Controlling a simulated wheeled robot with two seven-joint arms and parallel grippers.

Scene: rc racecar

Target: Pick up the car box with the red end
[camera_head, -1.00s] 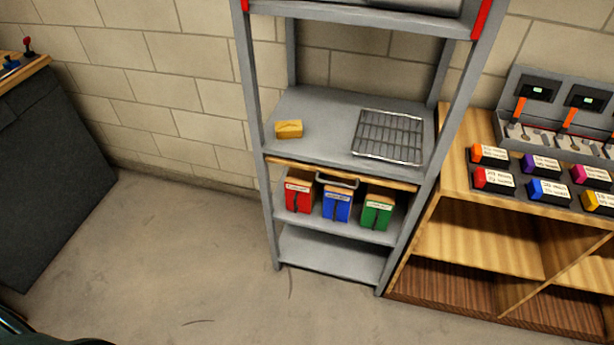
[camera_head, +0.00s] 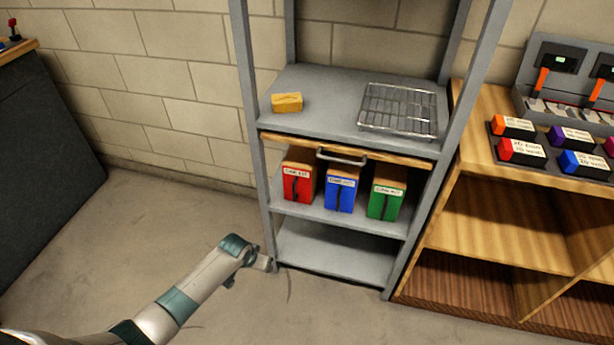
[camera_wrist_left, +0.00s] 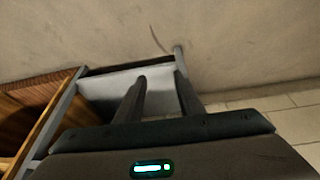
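The car box with the red end (camera_head: 298,182) stands upright on the middle shelf of the grey rack, leftmost in a row with a blue-ended box (camera_head: 341,190) and a green-ended box (camera_head: 386,197). Each has a white label. My left gripper (camera_head: 263,264) is low, by the rack's front left leg, below and left of the red box and apart from it. In the left wrist view its two fingers (camera_wrist_left: 162,88) are spread with nothing between them. The boxes cannot be made out in that view. My right gripper is out of view.
A wooden drawer front with a metal handle (camera_head: 341,157) is just above the boxes. The rack's upper shelf holds a yellow block (camera_head: 287,102) and a wire grid (camera_head: 398,108). A wooden bench (camera_head: 490,225) stands right. Floor left of the rack is clear.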

